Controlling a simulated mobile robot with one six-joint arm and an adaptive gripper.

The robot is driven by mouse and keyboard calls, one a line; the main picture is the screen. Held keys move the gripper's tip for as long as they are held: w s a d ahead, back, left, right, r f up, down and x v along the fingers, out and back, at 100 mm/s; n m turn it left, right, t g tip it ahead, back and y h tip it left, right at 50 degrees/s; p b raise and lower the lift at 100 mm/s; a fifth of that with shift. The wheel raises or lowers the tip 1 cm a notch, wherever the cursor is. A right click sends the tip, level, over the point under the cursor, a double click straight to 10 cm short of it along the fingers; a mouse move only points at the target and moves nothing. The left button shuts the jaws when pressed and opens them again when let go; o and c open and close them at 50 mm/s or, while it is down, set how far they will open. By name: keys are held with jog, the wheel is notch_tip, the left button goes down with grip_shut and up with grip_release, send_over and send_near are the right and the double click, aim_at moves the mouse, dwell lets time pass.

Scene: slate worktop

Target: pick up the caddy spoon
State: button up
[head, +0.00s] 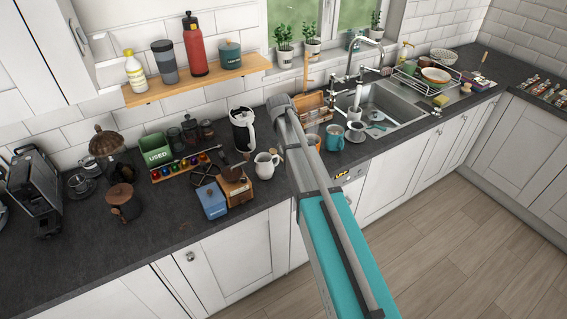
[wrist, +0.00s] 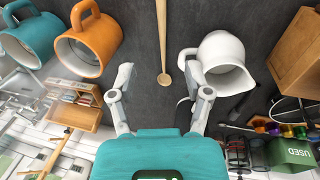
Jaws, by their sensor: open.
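The caddy spoon, a slim pale wooden spoon with a long straight handle (wrist: 162,30) and a small round bowl, lies on the dark worktop in the wrist view. My gripper (wrist: 159,76) is open, with one finger on each side of the spoon's bowl end. The fingers look apart from the spoon; I cannot tell how far above it they are. In the head view my arm crosses the middle of the worktop, hiding my gripper and most or all of the spoon.
A white jug (wrist: 222,68) is close beside the right finger. An orange mug (wrist: 91,42) and a teal mug (wrist: 30,38) stand to the left. A wooden grinder (head: 235,187) and a blue tin (head: 211,201) stand left of the jug in the head view. The sink (head: 388,104) is right.

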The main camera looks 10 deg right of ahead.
jog(key=shift+w+d+f+b, duration=0.1)
jog(key=shift+d+f+b, duration=0.15)
jog(key=shift+f+b, duration=1.15)
jog(key=shift+w+d+f+b, duration=0.15)
jog(key=shift+d+f+b, duration=0.05)
jog(key=shift+f+b, duration=1.1)
jog(key=shift+w+d+f+b, duration=0.1)
jog(key=shift+d+f+b, duration=0.15)
jog(key=shift+f+b, duration=1.15)
jog(key=shift+f, duration=0.15)
jog(key=shift+w+d+f+b, duration=0.1)
jog(key=shift+d+f+b, duration=0.1)
jog(key=shift+f+b, duration=1.05)
jog(key=shift+w+d+f+b, duration=0.1)
jog(key=shift+d+f+b, duration=0.1)
jog(key=shift+f+b, duration=1.05)
jog(key=c, duration=0.9)
